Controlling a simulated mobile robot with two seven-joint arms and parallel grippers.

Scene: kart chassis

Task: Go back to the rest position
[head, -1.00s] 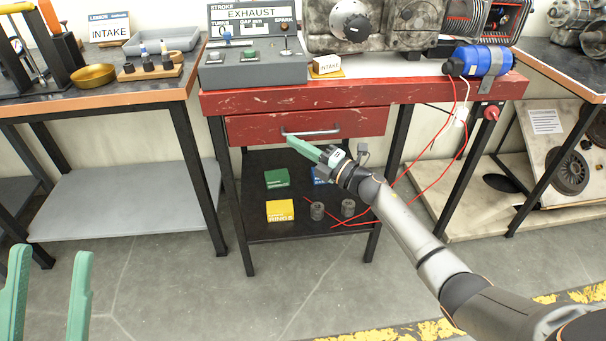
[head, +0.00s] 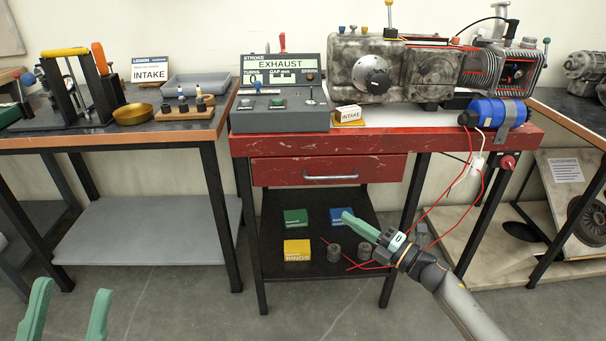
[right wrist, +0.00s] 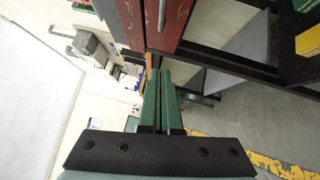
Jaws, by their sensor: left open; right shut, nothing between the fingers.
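My right gripper (head: 361,225) is shut and empty, its green fingers pressed together. In the head view it hangs in front of the lower shelf, below the red drawer (head: 330,171). In the right wrist view its closed fingers (right wrist: 160,95) point up the picture, with the red drawer front beside them. My left gripper (head: 65,310) is at the bottom left corner of the head view, its two green fingers apart with nothing between them. The rest of the left arm is out of view.
The red workbench (head: 290,147) bears the control box (head: 279,110) and the engine (head: 400,70). A blue cylinder (head: 495,113) is clamped at its right end. Its lower shelf (head: 300,215) holds small boxes and grey cylinders. Red wires (head: 440,208) hang near my right arm. The floor in front is clear.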

